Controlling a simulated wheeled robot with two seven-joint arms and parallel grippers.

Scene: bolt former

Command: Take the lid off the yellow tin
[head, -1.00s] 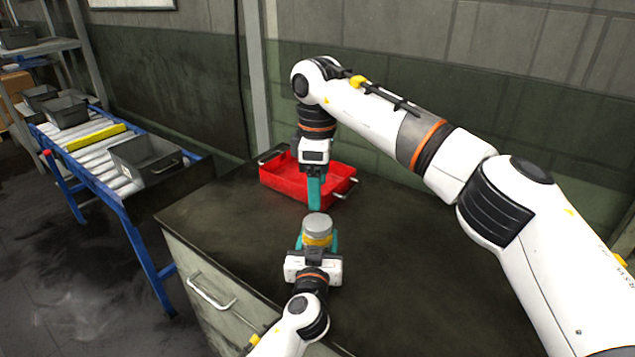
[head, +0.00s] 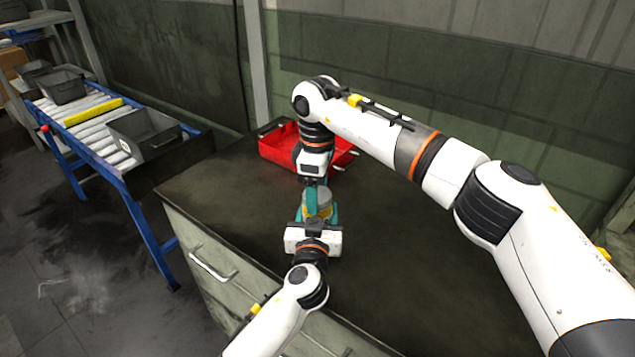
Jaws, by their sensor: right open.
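The yellow tin (head: 321,212) is in front of the red tray, with its grey lid (head: 325,197) on top. My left gripper (head: 317,216) comes from below in the picture, its teal fingers on either side of the tin, shut on it. My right gripper (head: 317,198) points down from above and is open. One of its teal fingers is in front of the left part of the lid and tin; the other is mostly hidden behind them. I cannot tell whether its fingers touch the lid.
The red tray (head: 276,150) lies on the dark bench top (head: 400,250), partly behind my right arm. The bench is clear to the right of the tin. A roller conveyor (head: 90,130) with grey bins (head: 145,135) stands at the left. A wall is behind the bench.

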